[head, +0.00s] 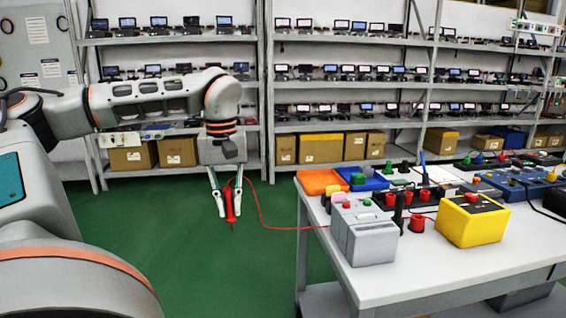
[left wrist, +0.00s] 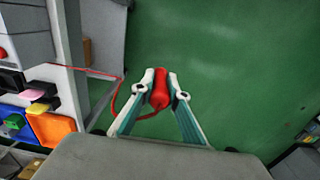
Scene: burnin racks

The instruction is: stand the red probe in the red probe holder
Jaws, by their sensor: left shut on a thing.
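The red probe (head: 230,207) is held in my left gripper (head: 231,212), with its thin tip pointing down, over the green floor left of the table. The left wrist view shows the red probe (left wrist: 160,88) between the two fingertips (left wrist: 160,92), which are shut on it. A thin red wire (head: 262,212) runs from the probe to the table. A short red cylinder (head: 417,223), which looks like the red probe holder, stands on the table near its front, well to the right of the gripper. I cannot see into it. My right gripper is not in view.
The white table (head: 396,283) bears a grey box (head: 363,235) at its near left corner, a yellow box (head: 472,221) right of the red cylinder, and an orange tray (head: 318,183). A black upright piece (head: 398,212) stands beside the cylinder. Racks line the wall.

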